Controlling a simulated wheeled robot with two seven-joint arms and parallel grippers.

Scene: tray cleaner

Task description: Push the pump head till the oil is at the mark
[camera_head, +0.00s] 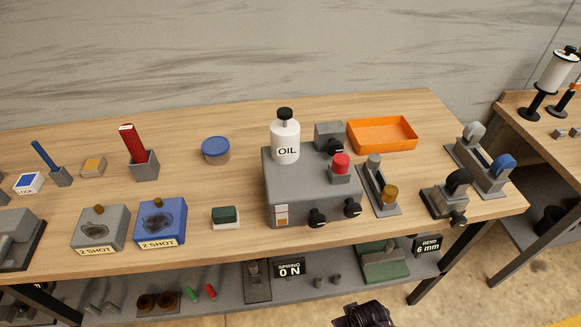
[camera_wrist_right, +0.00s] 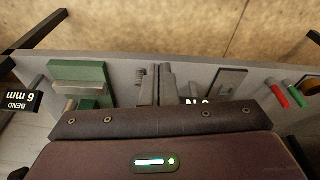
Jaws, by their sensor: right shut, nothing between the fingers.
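A white bottle (camera_head: 286,141) labelled OIL stands upright on top of a grey box (camera_head: 308,181). Its black pump head (camera_head: 285,114) sticks up from the bottle's neck with nothing touching it. A narrow pale panel (camera_head: 281,215) on the box's front may be the oil gauge; the oil level and mark are too small to read. My right gripper (camera_wrist_right: 155,85) is shut and empty in the right wrist view, with the lower shelf behind it. In the head view a dark part of my right arm shows at the bottom edge, well away from the bottle. My left gripper is not in view.
A red button (camera_head: 341,163) and black knobs (camera_head: 317,218) are on the grey box. An orange tray (camera_head: 382,134) lies behind to the right. A blue-lidded jar (camera_head: 215,150) stands left of the bottle. The lower shelf holds a green block (camera_head: 382,262) and small parts.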

